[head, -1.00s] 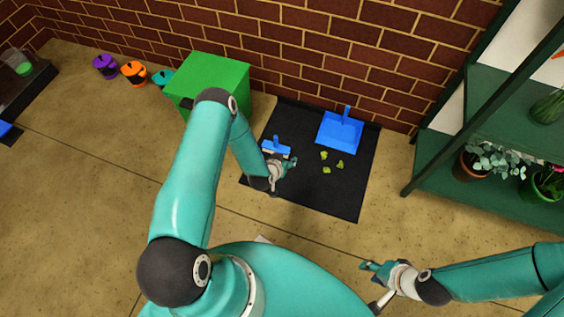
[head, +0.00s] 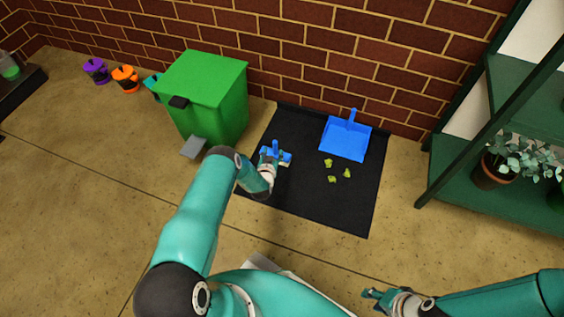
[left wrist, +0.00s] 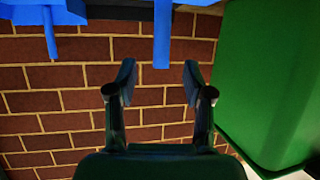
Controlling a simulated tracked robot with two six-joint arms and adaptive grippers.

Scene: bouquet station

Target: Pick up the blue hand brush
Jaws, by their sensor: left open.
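The blue hand brush (head: 284,154) is on the black mat (head: 325,205), left of the blue dustpan (head: 345,141). My left gripper (head: 270,156) is open right at the brush and partly covers it in the head view. In the left wrist view a blue upright handle (left wrist: 162,38) hangs into the picture from the top, in line with the gap between the open fingers of my left gripper (left wrist: 160,82). It shows just past the fingertips, and no grip is seen. My right gripper (head: 372,297) is low at the right, away from the mat; its fingers are too small to judge.
Several green scraps (head: 332,170) lie on the mat below the dustpan. A green bin (head: 207,95) with a grey pedal stands left of the mat, and also fills the right of the wrist view (left wrist: 270,75). A brick wall is behind; a green plant shelf (head: 475,190) stands right.

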